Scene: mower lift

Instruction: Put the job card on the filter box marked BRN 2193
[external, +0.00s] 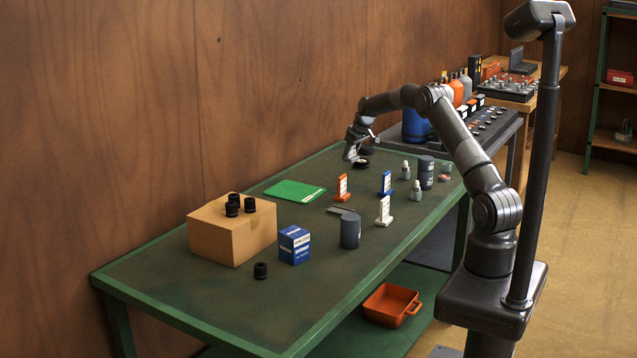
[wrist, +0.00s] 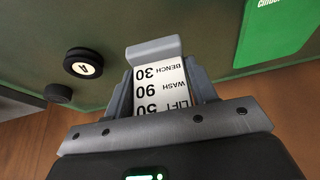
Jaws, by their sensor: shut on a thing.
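My gripper (external: 352,152) is over the far end of the green bench. In the wrist view my gripper (wrist: 160,88) is shut on a white card with a grey base (wrist: 153,49), printed BENCH 30, WASH 90, LIFT 50. I take it to be the job card. A small blue-and-white box (external: 294,245) stands nearer the front of the bench, well away from my gripper. Its lettering is too small to read. A brown carton (external: 232,236) with several black caps on top stands behind it; I cannot read a BRN 2193 mark on either.
Orange (external: 342,188), blue (external: 386,184) and white (external: 384,211) card stands and a dark cylinder (external: 350,231) stand mid-bench. A green sheet (external: 294,191) lies near the wall. A black disc marked A (wrist: 83,63) lies beside my gripper. The front bench corner is clear.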

